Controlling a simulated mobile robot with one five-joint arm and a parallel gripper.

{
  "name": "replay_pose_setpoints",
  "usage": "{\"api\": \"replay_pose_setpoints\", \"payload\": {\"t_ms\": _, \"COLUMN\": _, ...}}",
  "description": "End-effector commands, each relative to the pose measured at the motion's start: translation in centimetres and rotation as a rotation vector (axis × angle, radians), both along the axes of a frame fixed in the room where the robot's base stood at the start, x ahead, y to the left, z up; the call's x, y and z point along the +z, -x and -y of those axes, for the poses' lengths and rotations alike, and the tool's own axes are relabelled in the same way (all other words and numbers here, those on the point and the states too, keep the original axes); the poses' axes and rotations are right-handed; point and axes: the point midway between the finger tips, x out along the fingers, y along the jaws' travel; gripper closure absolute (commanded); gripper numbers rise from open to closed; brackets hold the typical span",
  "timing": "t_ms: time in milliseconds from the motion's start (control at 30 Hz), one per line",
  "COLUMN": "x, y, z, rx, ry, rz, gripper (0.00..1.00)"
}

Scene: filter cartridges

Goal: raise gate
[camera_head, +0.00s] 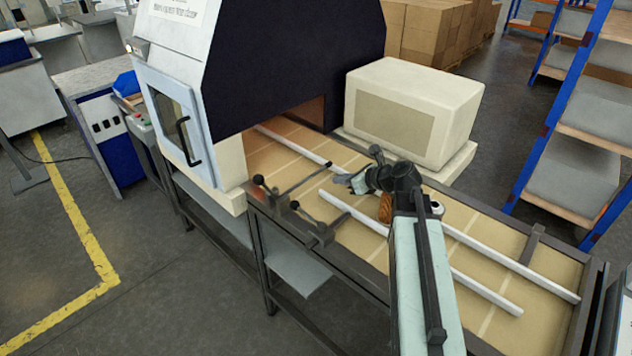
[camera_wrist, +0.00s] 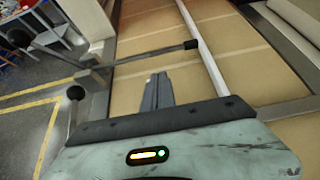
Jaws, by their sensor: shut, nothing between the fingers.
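A thin dark gate bar (camera_head: 300,183) with a black tip reaches across part of the tan belt (camera_head: 480,232) near the machine opening. Its ball-ended lever (camera_head: 258,180) stands at the belt's near edge. In the wrist view the bar (camera_wrist: 150,54) lies level ahead of my fingers, and a ball knob (camera_wrist: 75,92) shows at left. A second ball-ended lever (camera_head: 295,205) stands farther right along the edge. My gripper (camera_head: 342,180) is shut and empty above the belt, apart from the bar; its grey fingers (camera_wrist: 157,90) point toward it. An orange-brown object (camera_head: 385,208) is partly hidden behind my arm.
White guide rails (camera_head: 470,285) run along the belt. The hooded machine (camera_head: 270,60) stands over its far end, and a cream box (camera_head: 415,110) stands beside it. Blue shelving (camera_head: 570,110) is at right. Open floor with a yellow line (camera_head: 75,220) lies at left.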

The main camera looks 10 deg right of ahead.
Motion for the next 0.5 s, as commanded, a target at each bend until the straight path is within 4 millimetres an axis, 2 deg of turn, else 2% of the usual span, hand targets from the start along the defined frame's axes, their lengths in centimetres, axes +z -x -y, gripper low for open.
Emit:
{"api": "replay_pose_setpoints", "payload": {"t_ms": 233, "x": -1.0, "y": -1.1, "z": -1.2, "rx": 0.009, "ry": -0.001, "rz": 0.0, "gripper": 1.0}}
{"api": "replay_pose_setpoints", "payload": {"t_ms": 500, "x": -3.9, "y": -4.9, "z": -3.9, "rx": 0.01, "ry": 0.001, "rz": 0.001, "gripper": 1.0}}
